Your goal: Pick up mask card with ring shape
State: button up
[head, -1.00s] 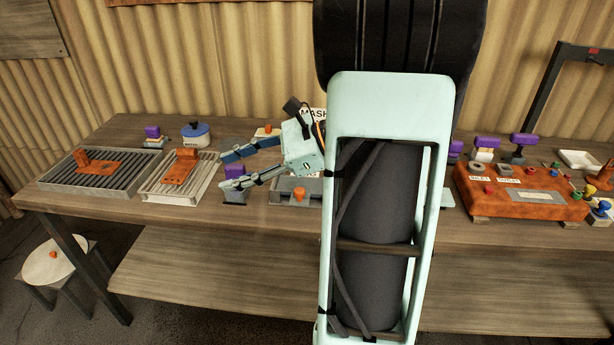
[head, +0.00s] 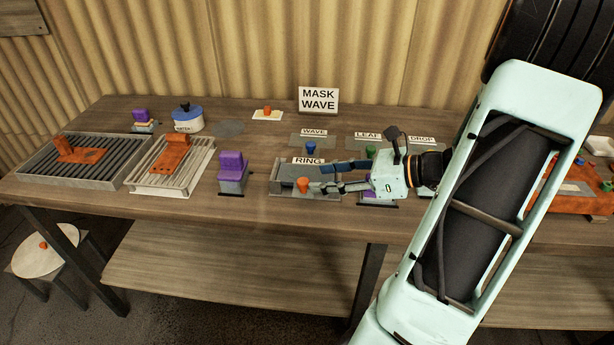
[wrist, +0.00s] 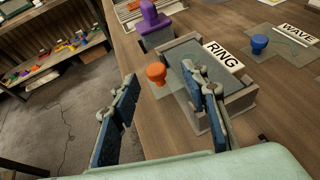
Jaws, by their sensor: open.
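The RING label (head: 308,161) stands at the back of a grey block-like holder (head: 282,188). The ring mask card, a grey plate with an orange knob (head: 304,185), lies at this holder; its ring cut-out cannot be made out. In the wrist view the orange knob (wrist: 156,74) shows between my fingers, with the grey card (wrist: 178,80) partly hidden behind the right finger. My gripper (head: 322,177) is open and empty, reaching in from the right close to the knob. I cannot tell whether the fingertips are beside it or above it.
Behind are the WAVE card with a blue knob (head: 309,146) and the LEAF card with a green knob (head: 370,151). A purple-topped block (head: 232,171) stands left of the holder. A MASK WAVE sign (head: 318,100) stands at the back. Bare table lies in front.

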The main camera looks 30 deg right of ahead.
aim_at(304, 181)
jog(key=shift+s+a+b+x, duration=0.15)
jog(key=shift+b+x, duration=0.05)
jog(key=shift+x, duration=1.4)
jog(key=shift+s+a+b+x, duration=0.1)
jog(key=shift+a+b+x, duration=0.05)
jog(key=shift+x, duration=1.4)
jog(key=shift+c, duration=0.5)
grip_shut()
